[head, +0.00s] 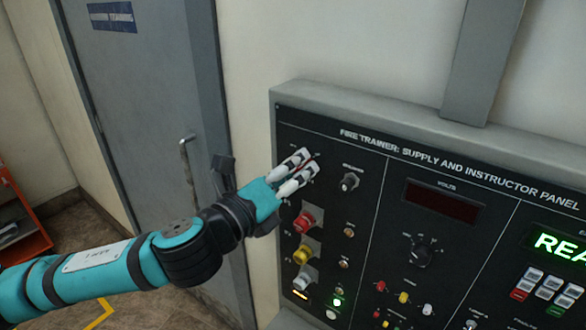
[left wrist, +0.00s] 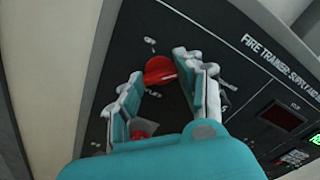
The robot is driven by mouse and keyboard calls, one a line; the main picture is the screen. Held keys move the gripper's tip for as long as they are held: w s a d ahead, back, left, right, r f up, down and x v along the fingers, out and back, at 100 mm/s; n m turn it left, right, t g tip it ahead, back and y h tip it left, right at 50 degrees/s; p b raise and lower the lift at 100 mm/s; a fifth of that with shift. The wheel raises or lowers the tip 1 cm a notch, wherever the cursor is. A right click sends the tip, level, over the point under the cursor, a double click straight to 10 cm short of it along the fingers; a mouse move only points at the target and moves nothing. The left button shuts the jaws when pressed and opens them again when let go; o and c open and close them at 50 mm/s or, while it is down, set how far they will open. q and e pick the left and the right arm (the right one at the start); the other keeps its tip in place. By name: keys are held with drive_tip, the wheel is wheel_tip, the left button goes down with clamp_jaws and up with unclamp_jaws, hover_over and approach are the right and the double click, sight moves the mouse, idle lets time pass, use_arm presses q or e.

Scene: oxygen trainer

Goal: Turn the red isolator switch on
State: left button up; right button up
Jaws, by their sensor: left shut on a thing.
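The red isolator switch (left wrist: 160,70) is at the top left of the black panel, between the fingertips of my left gripper (left wrist: 158,73) in the left wrist view. In the head view my left gripper (head: 308,161) reaches the panel from the left and its fingers hide most of the switch. The fingers are closed around the red handle. Whether the handle stands at on or off cannot be read. My right gripper is in neither view.
Below the gripper sit red (head: 304,222), yellow (head: 303,254) and grey (head: 305,278) knobs. The dark volts display (head: 443,201) and a green lit screen (head: 557,246) are farther right. A grey door (head: 150,90) stands left.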

use_arm(q)
drive_tip(key=shift+f, duration=0.25)
drive_tip(key=o, duration=1.1)
drive_tip(key=shift+c, duration=0.2)
drive_tip(key=shift+o, duration=0.5)
drive_tip(key=shift+s+r, duration=0.1)
drive_tip(key=shift+r, duration=0.05)
drive_tip(key=v, duration=0.7)
drive_tip(key=shift+s, duration=0.15)
drive_tip(key=shift+a, duration=0.1)
